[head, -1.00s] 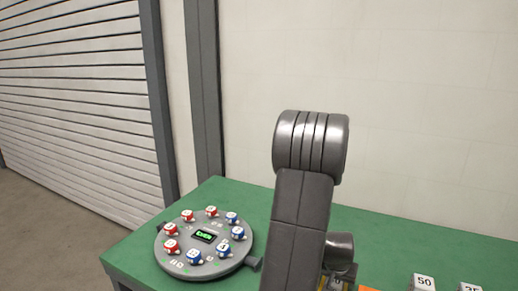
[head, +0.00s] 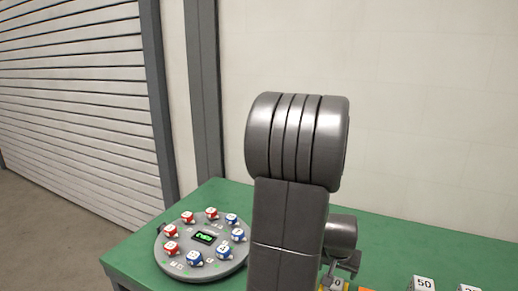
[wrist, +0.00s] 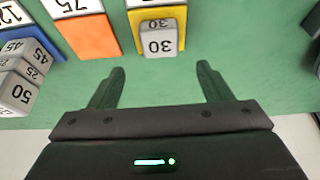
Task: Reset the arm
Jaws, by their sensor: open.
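My gripper (wrist: 160,85) is open and empty in the wrist view, with its two dark fingers apart above the green table (wrist: 240,60). A grey block marked 30 (wrist: 158,40) stands on a yellow pad (wrist: 168,13) just beyond the fingertips, not between them. In the head view my arm rises in the middle of the picture and hides part of the table. The gripper's fingers cannot be made out clearly there.
An orange pad (wrist: 92,38) and a blue pad (wrist: 40,38) lie left of the yellow one. Grey blocks marked 45 and 50 (wrist: 17,93) stand at the far left. A round grey dial (head: 190,272) with red and blue dice-like pieces sits on the table's left. A wall stands behind.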

